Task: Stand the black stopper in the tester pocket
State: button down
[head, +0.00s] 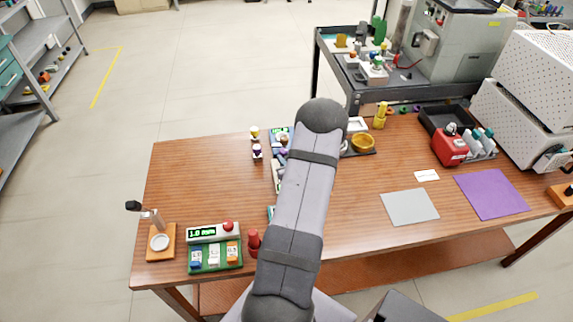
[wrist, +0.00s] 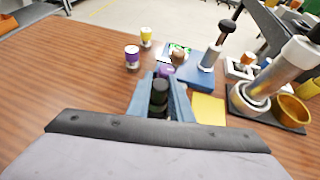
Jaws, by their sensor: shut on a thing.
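In the wrist view my gripper (wrist: 163,98) is shut on the black stopper (wrist: 159,92), a dark, ridged cylinder held roughly upright between two blue-grey fingers. Its lower end is hidden by the gripper body. A purple-topped piece (wrist: 166,71) shows just beyond the fingertips; I cannot tell whether it touches the stopper. A blue block (wrist: 199,77) with a grey post and black knob stands just right of the fingers. I cannot make out which part is the tester pocket. In the head view my own arm hides the gripper and the stopper.
Purple-banded (wrist: 132,58) and yellow-topped (wrist: 146,38) vials stand beyond the gripper, to the left. A metal cylinder (wrist: 257,92) and amber bowl (wrist: 292,110) stand on the right. A green-based display unit (head: 214,262) sits front left.

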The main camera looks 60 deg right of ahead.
jog(key=shift+f, duration=1.45)
jog(key=shift+f, duration=0.1)
jog(key=shift+f, duration=0.15)
jog(key=c, duration=1.6)
grip_release()
jog(key=shift+r, duration=0.25)
jog(key=b+v, duration=0.1)
jog(key=v, duration=1.1)
jog(key=shift+b, duration=0.35)
